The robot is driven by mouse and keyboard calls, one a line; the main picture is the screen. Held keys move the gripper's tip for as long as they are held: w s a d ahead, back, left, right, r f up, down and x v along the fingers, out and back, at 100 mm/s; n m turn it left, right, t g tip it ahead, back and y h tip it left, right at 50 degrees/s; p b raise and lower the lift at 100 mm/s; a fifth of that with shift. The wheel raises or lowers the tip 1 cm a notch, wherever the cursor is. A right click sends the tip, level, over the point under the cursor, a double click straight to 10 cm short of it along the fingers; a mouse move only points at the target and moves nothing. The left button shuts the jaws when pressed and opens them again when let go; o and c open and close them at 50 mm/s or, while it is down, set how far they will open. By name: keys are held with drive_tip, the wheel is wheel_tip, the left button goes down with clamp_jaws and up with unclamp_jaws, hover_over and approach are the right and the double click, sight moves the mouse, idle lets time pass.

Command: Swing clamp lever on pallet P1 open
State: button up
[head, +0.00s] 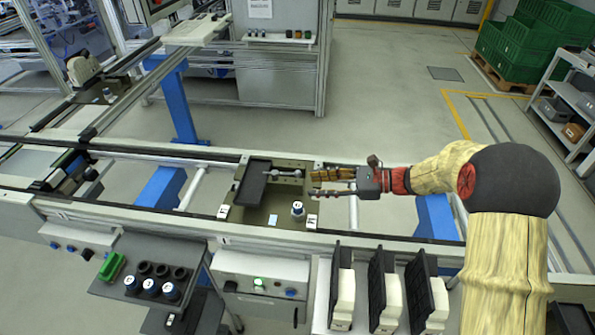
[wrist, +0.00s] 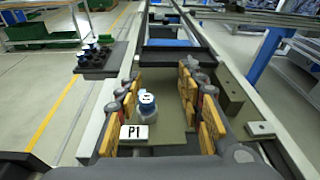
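The metallic clamp lever (head: 286,173) lies roughly crosswise along the pallet's far side. My gripper (head: 313,184) is open, with fingers pointing left over the pallet's right side. Its upper finger is close to the lever's right end; I cannot tell whether they touch. In the wrist view, nothing is seen between the fingertips (wrist: 161,80); the lever cannot be made out.
Conveyor rails (head: 150,209) run along both sides. In front stand a shelf of blue-topped parts with a green holder (head: 112,266), a control box (head: 262,273) and several upright black-and-white units (head: 384,290). A blue-legged line branches off at back left.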

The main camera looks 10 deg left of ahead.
sight(297, 174)
drive_tip(key=w+f+m+t+y, duration=0.2)
drive_tip(key=w+f+m+t, duration=0.1)
drive_tip(key=w+f+m, duration=0.3)
drive_tip(key=shift+n, duration=0.6)
drive_tip(key=a, duration=0.2)
drive_tip(key=w+a, duration=0.1)
drive_tip(key=a, duration=0.2)
drive_tip(key=w+a+r, duration=0.1)
drive_tip(key=a, duration=0.2)
clamp_jaws()
